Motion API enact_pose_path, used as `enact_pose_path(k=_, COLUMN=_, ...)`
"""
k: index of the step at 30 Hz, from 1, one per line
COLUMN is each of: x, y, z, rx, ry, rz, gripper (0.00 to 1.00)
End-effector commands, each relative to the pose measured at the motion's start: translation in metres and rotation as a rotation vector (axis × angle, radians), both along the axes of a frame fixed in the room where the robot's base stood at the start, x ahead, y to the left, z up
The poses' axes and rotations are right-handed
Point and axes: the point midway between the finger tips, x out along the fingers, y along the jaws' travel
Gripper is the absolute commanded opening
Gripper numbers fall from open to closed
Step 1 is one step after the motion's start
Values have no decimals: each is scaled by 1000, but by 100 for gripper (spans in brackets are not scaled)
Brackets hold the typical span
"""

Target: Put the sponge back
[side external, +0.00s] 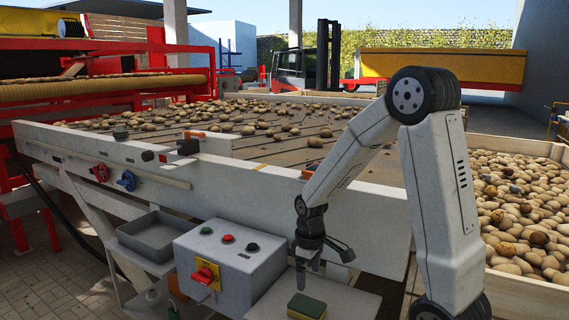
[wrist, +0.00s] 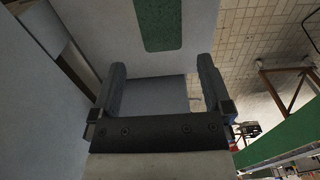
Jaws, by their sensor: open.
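The sponge (side external: 306,307), yellow with a green top, lies flat on a grey shelf (side external: 352,300) to the right of the control box. Its green top also shows at the upper edge of the wrist view (wrist: 158,22), partly cut off by the frame. My gripper (side external: 308,268) points down just above the sponge, apart from it. In the wrist view my gripper (wrist: 162,66) has its two fingers spread wide with nothing between them, and the sponge lies beyond the fingertips.
The grey control box (side external: 228,258) with buttons and a red switch stands close to the left of my gripper. A shallow, empty-looking grey tray (side external: 158,238) is left of it. The conveyor's white side wall (side external: 225,200) rises behind. Potatoes fill a crate (side external: 530,285) at right.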

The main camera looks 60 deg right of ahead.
Motion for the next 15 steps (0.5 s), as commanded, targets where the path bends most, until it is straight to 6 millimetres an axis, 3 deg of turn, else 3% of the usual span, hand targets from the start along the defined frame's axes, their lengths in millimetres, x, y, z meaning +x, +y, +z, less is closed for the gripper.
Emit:
enact_pose_path(k=6, x=0, y=0, z=15, rx=-1, ry=-2, rz=0, gripper=100)
enact_pose_path(k=15, x=0, y=0, z=17, rx=0, ry=-1, rz=0, gripper=100)
